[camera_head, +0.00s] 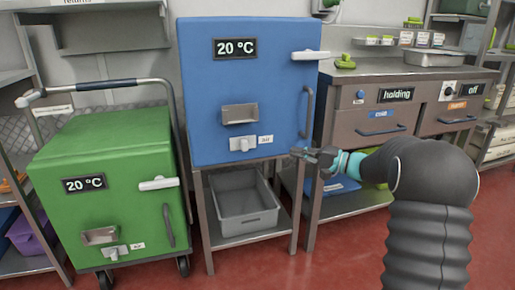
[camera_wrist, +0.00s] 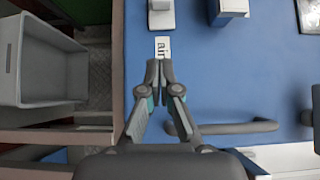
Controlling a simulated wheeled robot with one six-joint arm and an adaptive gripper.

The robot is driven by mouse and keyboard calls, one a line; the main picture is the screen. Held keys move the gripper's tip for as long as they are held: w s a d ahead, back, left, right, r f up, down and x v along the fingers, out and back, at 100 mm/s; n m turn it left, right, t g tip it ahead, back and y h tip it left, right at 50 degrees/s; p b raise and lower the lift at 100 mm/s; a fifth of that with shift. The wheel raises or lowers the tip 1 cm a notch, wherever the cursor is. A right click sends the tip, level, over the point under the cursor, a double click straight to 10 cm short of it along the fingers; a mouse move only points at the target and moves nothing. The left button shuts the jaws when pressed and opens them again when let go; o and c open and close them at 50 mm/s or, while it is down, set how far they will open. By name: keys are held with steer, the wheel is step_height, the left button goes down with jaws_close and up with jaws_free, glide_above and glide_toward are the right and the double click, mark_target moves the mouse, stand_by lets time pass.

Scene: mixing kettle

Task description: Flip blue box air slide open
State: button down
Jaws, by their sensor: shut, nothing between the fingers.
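The blue box (camera_head: 275,95) stands on a metal stand. Its air slide (camera_head: 242,145) is a small white knob on the lower front, beside an "air" label (camera_head: 266,141). In the wrist view the slide (camera_wrist: 160,18) shows at the top edge, partly cut off, with the label (camera_wrist: 163,47) below it. My gripper (camera_head: 297,152) is at the lower right of the box front, to the right of the slide and apart from it. In the wrist view its fingertips (camera_wrist: 160,62) are together, empty, just short of the label, pointing toward the slide.
A grey pull handle (camera_head: 308,110) and white latch (camera_head: 310,55) are on the box's right side. A metal hopper (camera_head: 239,113) projects above the slide. A grey bin (camera_head: 247,205) sits below. A green box (camera_head: 105,190) stands left, drawers (camera_head: 395,120) right.

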mark_target(256, 142)
steer(key=x, duration=1)
steer(key=shift+a, duration=0.15)
steer(key=a, duration=0.1)
steer(key=s+a, duration=0.1)
steer(key=a, duration=0.1)
steer(key=shift+p, duration=0.3)
steer(key=shift+s+a, duration=0.15)
steer(key=shift+a, duration=0.1)
